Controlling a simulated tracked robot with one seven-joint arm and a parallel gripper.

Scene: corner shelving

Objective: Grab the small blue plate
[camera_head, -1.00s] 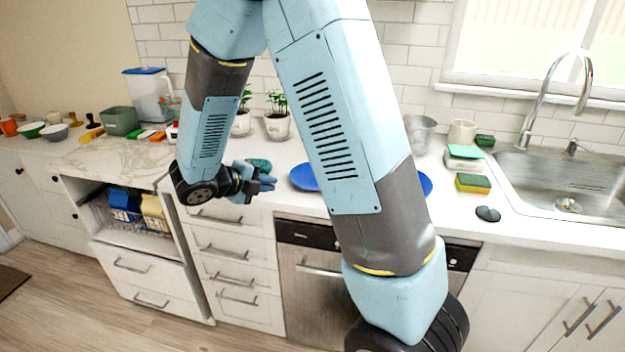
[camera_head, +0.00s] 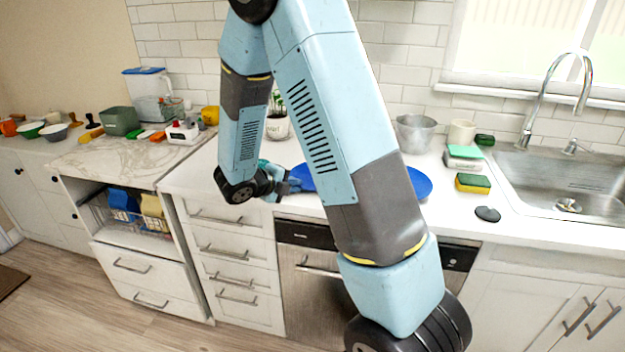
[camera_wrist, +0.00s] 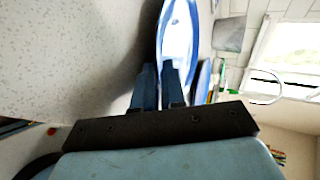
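A blue plate (camera_head: 305,177) lies on the white counter, partly hidden by my arm. More blue plate (camera_head: 420,183) shows on the arm's other side. The arm covers the space between, so I cannot compare their sizes in the head view. My gripper (camera_head: 291,185) is low over the counter at the left plate's left edge. In the wrist view my gripper (camera_wrist: 159,72) has its two fingers apart, with the near edge of a blue plate (camera_wrist: 180,35) at the tips. I cannot tell whether the rim is between them. Another blue edge (camera_wrist: 203,80) shows beyond.
A metal pot (camera_head: 415,133), a cream cup (camera_head: 461,132), a sponge (camera_head: 473,183) and a dark round item (camera_head: 488,214) stand right of the arm. The sink (camera_head: 570,185) is farther right. A potted plant (camera_head: 277,126) stands behind the arm.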

